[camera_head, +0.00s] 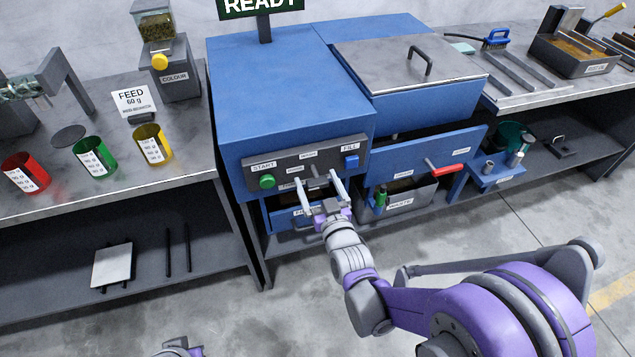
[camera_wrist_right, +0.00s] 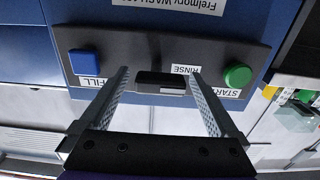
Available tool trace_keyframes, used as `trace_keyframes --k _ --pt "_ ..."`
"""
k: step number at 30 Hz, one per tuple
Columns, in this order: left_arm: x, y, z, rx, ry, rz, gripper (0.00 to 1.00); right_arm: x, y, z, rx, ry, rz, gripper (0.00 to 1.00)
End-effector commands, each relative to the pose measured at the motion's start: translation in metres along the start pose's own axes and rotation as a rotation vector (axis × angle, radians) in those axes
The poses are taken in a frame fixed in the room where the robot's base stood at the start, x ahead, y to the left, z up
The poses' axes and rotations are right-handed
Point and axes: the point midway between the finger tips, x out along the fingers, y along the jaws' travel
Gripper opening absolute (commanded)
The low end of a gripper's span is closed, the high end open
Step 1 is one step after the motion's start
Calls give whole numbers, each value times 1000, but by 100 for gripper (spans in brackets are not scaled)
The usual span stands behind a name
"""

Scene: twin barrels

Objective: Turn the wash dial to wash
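The wash dial (camera_wrist_right: 160,78) is a dark knob on the dark control panel (camera_head: 340,146) at the front of the blue machine. A RINSE label is beside the dial in the right wrist view, where the panel appears upside down. My right gripper (camera_head: 318,181) is open in front of the panel. In the right wrist view its fingers (camera_wrist_right: 160,80) stand on either side of the dial, with visible gaps. I cannot tell how deep the fingertips reach. A small part of my left gripper (camera_head: 180,348) shows at the bottom edge, mostly cut off.
The green START button (camera_head: 267,182) and blue FILL button (camera_head: 351,161) flank the dial. Below are a WASTE bin (camera_head: 410,204) and a red handle (camera_head: 447,169). A READY sign (camera_head: 262,6) stands on top. Red, green and yellow cups (camera_head: 153,145) stand on the left bench.

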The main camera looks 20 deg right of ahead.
Motion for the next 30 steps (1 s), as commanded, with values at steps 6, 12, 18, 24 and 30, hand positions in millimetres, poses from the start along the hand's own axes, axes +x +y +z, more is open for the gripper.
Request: trace_keyframes --k 6,12,18,24,30 --pt "0 0 0 0 0 0 0 0 0 0 0 0 0 56" --pt "0 0 0 0 0 0 0 0 0 0 0 0 0 20" --pt "0 0 0 0 0 0 0 0 0 0 6 0 0 12" --pt "1 0 0 0 0 0 0 0 0 0 57 0 0 12" --pt "2 0 1 0 -1 0 0 0 0 -1 183 0 0 12"
